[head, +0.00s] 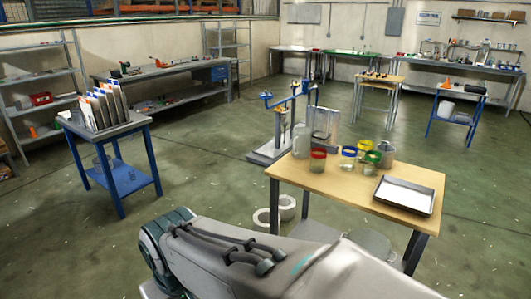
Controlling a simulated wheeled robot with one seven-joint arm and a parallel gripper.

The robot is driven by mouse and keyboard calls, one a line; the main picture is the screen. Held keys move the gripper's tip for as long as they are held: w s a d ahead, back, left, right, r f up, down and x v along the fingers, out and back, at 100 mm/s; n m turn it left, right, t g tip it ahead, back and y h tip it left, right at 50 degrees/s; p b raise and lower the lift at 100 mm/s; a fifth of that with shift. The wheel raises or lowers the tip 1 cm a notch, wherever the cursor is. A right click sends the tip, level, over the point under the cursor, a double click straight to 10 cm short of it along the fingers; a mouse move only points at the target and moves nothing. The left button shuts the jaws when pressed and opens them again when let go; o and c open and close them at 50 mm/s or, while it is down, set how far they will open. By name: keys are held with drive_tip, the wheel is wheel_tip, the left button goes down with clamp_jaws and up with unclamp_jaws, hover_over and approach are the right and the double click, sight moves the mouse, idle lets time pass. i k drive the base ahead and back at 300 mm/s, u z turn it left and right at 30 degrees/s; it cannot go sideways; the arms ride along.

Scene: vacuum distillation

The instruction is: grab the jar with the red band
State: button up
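The jar with the red band (317,161) stands upright at the left of a group of jars on the wooden-topped table (300,172). It is clear glass with the red band around its top. Jars with a blue band (348,158), a yellow band (365,149) and a green band (372,163) stand to its right, apart from it. My arm shows large in the foreground, in front of the table. My gripper is not visible in the head view.
A metal tray (404,195) with a white inside lies on the table's right. A distillation stand (281,125) is behind the table. White rings (268,217) lie on the floor by the table's left leg. A small blue-legged table (128,178) stands left, with open floor between.

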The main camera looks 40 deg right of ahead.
sight(317, 158)
drive_tip(key=z, duration=0.3)
drive_tip(key=i, duration=1.6)
drive_tip(key=z, duration=1.2)
drive_tip(key=i, duration=0.95)
drive_tip(key=z, duration=1.45)
drive_tip(key=i, duration=0.45)
drive_tip(key=z, duration=0.3)
